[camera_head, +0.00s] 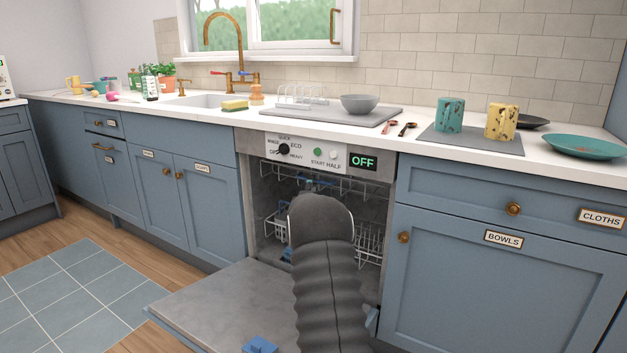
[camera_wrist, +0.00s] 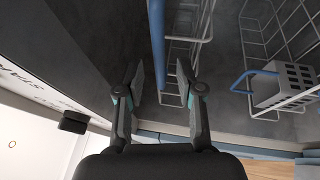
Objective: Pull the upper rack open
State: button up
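The upper rack (camera_head: 357,188) is a pale wire rack inside the open dishwasher, below the control panel. In the head view my arm covers the middle of it, and my gripper is hidden behind the arm. In the wrist view my gripper (camera_wrist: 161,80) is open, its two dark fingers apart. The upper rack's blue handle bar (camera_wrist: 156,40) runs into the space between the fingertips. I see a gap on both sides of the bar; contact cannot be told. White wires of the upper rack (camera_wrist: 206,22) show beside it.
The lower rack (camera_head: 370,243) sits below; its blue handle (camera_wrist: 240,80) and a grey basket (camera_wrist: 283,82) show in the wrist view. The dishwasher door (camera_head: 215,308) is lowered in front. The counter (camera_head: 390,142) above holds a bowl (camera_head: 361,103) and mugs.

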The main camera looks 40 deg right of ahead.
jog(key=shift+x, duration=1.9)
grip_shut()
